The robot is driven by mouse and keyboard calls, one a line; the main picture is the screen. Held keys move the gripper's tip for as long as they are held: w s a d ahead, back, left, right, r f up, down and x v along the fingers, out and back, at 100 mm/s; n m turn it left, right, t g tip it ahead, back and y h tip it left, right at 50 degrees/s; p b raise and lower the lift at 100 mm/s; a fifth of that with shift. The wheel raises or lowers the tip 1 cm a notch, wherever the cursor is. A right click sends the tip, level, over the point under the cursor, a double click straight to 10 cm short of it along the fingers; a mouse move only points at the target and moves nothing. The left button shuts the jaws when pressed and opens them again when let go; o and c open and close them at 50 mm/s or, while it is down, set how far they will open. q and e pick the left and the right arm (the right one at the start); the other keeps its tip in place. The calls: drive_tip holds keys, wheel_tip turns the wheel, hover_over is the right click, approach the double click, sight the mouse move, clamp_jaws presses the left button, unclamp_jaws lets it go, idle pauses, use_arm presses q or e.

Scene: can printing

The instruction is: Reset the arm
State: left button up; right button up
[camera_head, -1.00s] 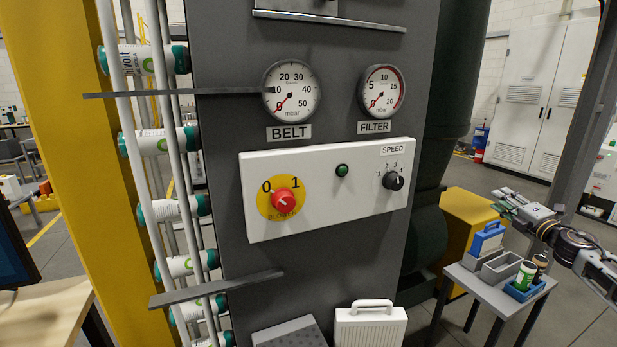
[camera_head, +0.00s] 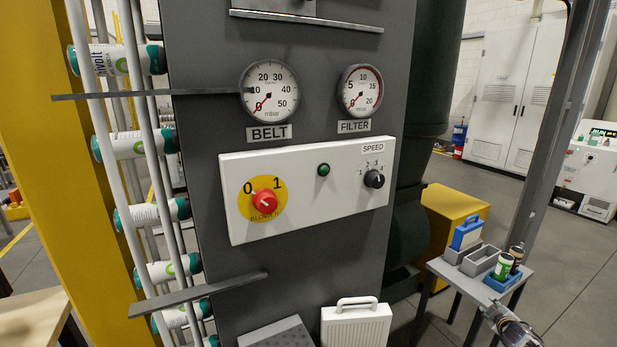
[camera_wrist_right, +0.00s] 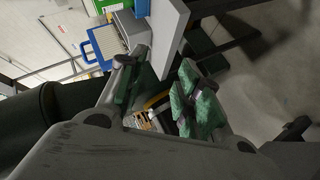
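My right gripper (camera_head: 494,310) is low at the right edge of the head view, in front of the small grey side table (camera_head: 447,270). Only part of it and its wrist show there. In the right wrist view my right gripper (camera_wrist_right: 160,92) has its green-padded fingers apart, with nothing between them. The table's edge (camera_wrist_right: 168,40) is close beyond the fingers. My left gripper is not in view.
The grey machine column carries a white panel (camera_head: 300,205) with a red knob (camera_head: 265,202), green lamp (camera_head: 323,170) and speed dial (camera_head: 374,179). Open floor lies right.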

drive_tip(key=s+a+f+m+g+y, duration=0.1)
drive_tip(key=s+a+f+g, duration=0.1)
drive_tip(key=s+a+f, duration=0.6)
drive_tip(key=s+a+f+m+g+y, duration=0.15)
drive_tip(key=s+a+f, duration=0.35)
drive_tip(key=s+f, duration=0.7)
drive_tip(key=s+a+f+m+g, duration=0.1)
drive_tip(key=s+a+f+g, duration=0.35)
drive_tip(key=f, duration=0.95)
drive_tip(key=s+a+f+y, duration=0.1)
drive_tip(key=s+a+f, duration=0.3)
drive_tip(key=s+a, duration=0.5)
drive_tip(key=s+a+f+g+y, duration=0.1)
drive_tip(key=s+a+f, duration=0.3)
drive_tip(key=s+a, duration=0.5)
drive_tip(key=s+a+f+g+y, duration=0.1)
drive_tip(key=s+a+f, duration=0.3)
drive_tip(key=s+a, duration=0.5)
drive_tip(key=s+m, duration=0.1)
drive_tip(key=s, duration=0.7)
drive_tip(key=shift+f, duration=0.2)
drive_tip(key=shift+a, duration=0.1)
drive_tip(key=shift+c, duration=1)
